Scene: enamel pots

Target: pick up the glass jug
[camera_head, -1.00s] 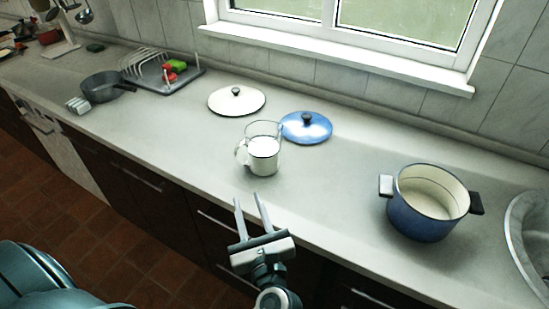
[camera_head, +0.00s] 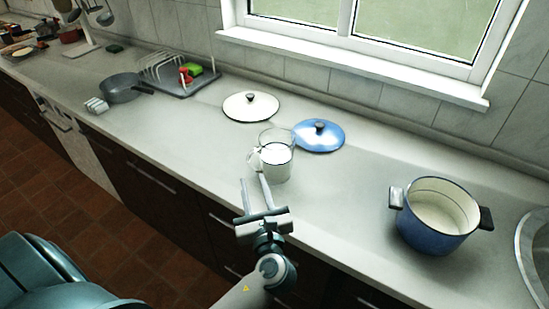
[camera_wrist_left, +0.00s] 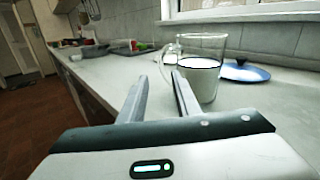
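The glass jug (camera_head: 276,161) stands upright on the counter with white liquid in it, its handle on the left side. In the left wrist view the jug (camera_wrist_left: 201,75) is just beyond the fingertips, in front of the right finger and to the right of centre. My left gripper (camera_head: 255,180) is open and empty at the counter's front edge, its fingers pointing at the jug's handle side. In the left wrist view the open fingers (camera_wrist_left: 158,77) have a gap between them with nothing in it. My right gripper is not in view.
A white lid (camera_head: 250,106) and a blue lid (camera_head: 320,136) lie behind the jug. A blue pot (camera_head: 434,218) stands to the right, near a sink (camera_head: 535,250). A dark pan (camera_head: 120,90) and a dish rack (camera_head: 180,75) are at the left. The counter between jug and pot is clear.

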